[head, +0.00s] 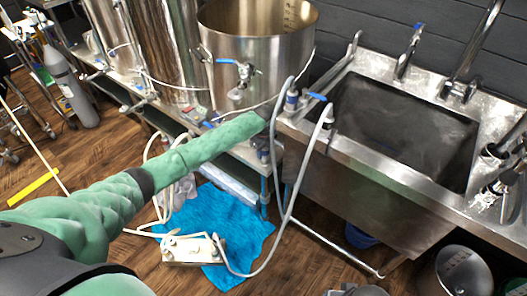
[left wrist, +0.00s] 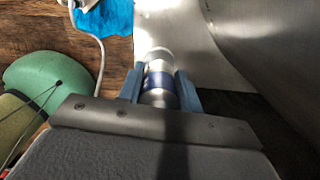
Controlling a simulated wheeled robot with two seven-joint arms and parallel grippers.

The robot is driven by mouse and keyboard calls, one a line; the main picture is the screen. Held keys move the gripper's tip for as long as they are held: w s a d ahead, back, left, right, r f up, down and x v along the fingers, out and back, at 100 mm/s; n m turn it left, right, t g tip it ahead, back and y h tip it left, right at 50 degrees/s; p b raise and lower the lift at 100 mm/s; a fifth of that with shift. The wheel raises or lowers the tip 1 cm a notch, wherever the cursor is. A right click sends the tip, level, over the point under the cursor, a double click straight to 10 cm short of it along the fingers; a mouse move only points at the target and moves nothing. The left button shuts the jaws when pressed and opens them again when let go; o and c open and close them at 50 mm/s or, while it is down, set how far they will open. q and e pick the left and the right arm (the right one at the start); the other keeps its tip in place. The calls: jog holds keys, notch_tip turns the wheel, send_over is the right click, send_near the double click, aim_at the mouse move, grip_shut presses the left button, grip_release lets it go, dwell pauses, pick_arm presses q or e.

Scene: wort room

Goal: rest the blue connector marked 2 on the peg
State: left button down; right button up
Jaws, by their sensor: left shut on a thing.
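My left gripper (left wrist: 160,82) is shut on a silver cylindrical connector with a dark blue band (left wrist: 158,86), held between its two blue-grey fingers. I cannot read any number on it. In the head view my left arm reaches in from the left to just left of the sink, and the gripper at its end is hard to make out. Two fittings with blue bands, one nearer the kettle (head: 291,97) and one nearer me (head: 327,115), stand at the sink's left edge with grey hoses. I cannot clearly single out the peg. My right gripper is not in view.
A steel sink (head: 400,120) stands at the right, with taps behind it. An open steel kettle (head: 258,50) with a blue-handled valve stands at the back.

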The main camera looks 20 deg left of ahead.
pick_arm(q)
jog(key=shift+f, duration=0.35)
jog(key=shift+f, duration=0.3)
jog(key=shift+f+b, duration=0.4)
jog(key=shift+f, duration=0.1)
